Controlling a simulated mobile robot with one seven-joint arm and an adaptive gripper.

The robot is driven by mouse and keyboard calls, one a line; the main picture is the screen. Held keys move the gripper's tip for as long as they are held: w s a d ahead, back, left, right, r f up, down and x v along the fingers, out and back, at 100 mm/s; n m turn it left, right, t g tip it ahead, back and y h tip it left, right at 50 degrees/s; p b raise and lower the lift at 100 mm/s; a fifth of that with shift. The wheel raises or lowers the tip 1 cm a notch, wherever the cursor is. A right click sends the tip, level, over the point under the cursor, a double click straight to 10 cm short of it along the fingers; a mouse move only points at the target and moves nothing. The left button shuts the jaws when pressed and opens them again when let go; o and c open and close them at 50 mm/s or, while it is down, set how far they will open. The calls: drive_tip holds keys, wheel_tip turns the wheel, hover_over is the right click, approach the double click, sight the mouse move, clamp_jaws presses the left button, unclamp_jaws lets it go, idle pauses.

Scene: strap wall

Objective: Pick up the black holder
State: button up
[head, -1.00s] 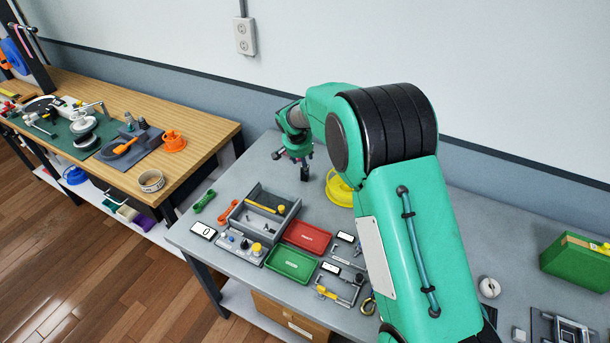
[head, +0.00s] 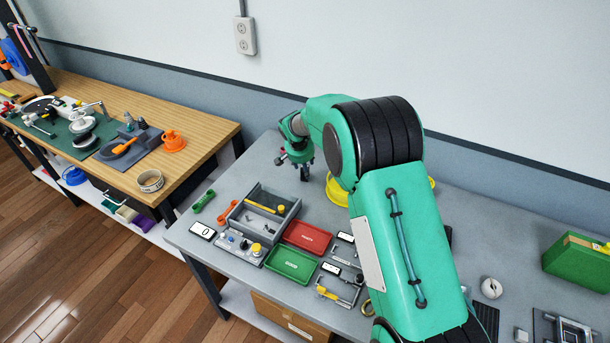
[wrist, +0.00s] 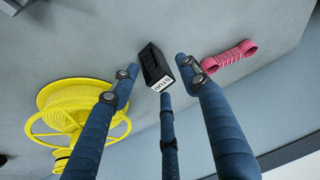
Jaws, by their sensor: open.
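The black holder (wrist: 153,62) stands on the grey bench top in the wrist view, a small dark block with a white label on its near end. It also shows in the head view (head: 305,173) as a small dark shape under my gripper. My gripper (wrist: 161,85) is open, with blue fingers spread to the left, right and near side of the holder. I see no finger closed on it. In the head view my gripper (head: 298,158) points down at the back of the bench, partly overlapping the holder.
A yellow spool (wrist: 75,112) lies just left of the fingers in the wrist view. A pink strap bundle (wrist: 230,61) lies to the right. In the head view, a grey tray (head: 263,212), red tray (head: 307,237) and green tray (head: 292,264) sit nearer the front. The wall rises behind.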

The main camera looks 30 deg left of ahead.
drive_tip(key=c, duration=1.1)
clamp_jaws()
drive_tip(key=shift+r, duration=0.45)
wheel_tip(320, 180, up, 3)
drive_tip(key=shift+p, duration=0.45)
drive_tip(key=s+d+r, duration=0.1)
drive_tip(key=s+d, duration=0.9)
drive_tip(key=s, duration=0.2)
drive_tip(key=shift+s+p, duration=0.25)
drive_tip(key=shift+p, duration=0.15)
